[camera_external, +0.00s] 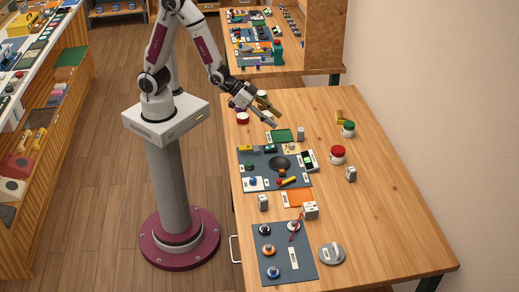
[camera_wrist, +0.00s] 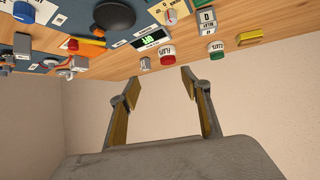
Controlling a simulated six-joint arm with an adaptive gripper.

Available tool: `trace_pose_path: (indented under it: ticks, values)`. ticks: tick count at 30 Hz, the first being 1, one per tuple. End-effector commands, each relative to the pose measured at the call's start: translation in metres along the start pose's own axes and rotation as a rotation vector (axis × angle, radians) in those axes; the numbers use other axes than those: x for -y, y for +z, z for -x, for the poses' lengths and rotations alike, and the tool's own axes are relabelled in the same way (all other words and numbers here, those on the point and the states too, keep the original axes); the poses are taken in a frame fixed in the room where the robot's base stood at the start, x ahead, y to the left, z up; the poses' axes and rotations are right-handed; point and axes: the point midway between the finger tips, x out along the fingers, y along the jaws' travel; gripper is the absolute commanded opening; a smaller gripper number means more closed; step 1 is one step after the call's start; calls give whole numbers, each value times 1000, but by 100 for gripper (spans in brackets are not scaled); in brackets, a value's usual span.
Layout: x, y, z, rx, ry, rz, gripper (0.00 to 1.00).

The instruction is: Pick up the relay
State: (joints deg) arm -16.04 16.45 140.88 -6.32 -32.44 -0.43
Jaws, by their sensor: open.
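A small grey block (camera_wrist: 207,20) beside a white label that appears to read RELAY is at the top right of the wrist view. In the external view this grey block (camera_external: 300,134) stands upright on the wooden table, just right of a green card. My gripper (camera_external: 276,119) is open and empty above the table's far left part, left of and above the block. In the wrist view my gripper's fingers (camera_wrist: 160,74) are spread apart with nothing between them. Similar small grey blocks stand by the red-lidded jar (camera_external: 351,174) and left of the orange card (camera_external: 263,202).
A red-lidded jar (camera_external: 337,156), a green-lidded jar (camera_external: 348,130) and a yellow block (camera_external: 341,117) stand to the right. A dark mat (camera_external: 246,171) with several parts lies nearer, left of the jars. The table's right side (camera_external: 400,220) is clear.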

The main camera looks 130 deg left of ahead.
Motion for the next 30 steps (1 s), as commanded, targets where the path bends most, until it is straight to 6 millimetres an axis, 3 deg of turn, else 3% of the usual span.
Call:
trace_pose_path:
  ticks: [15, 24, 30]
  values:
    - [59, 34, -58, -128, -112, 41, 47]
    - [90, 56, -76, -198, -172, 49, 47]
    - [98, 62, -79, -221, -188, 48, 47]
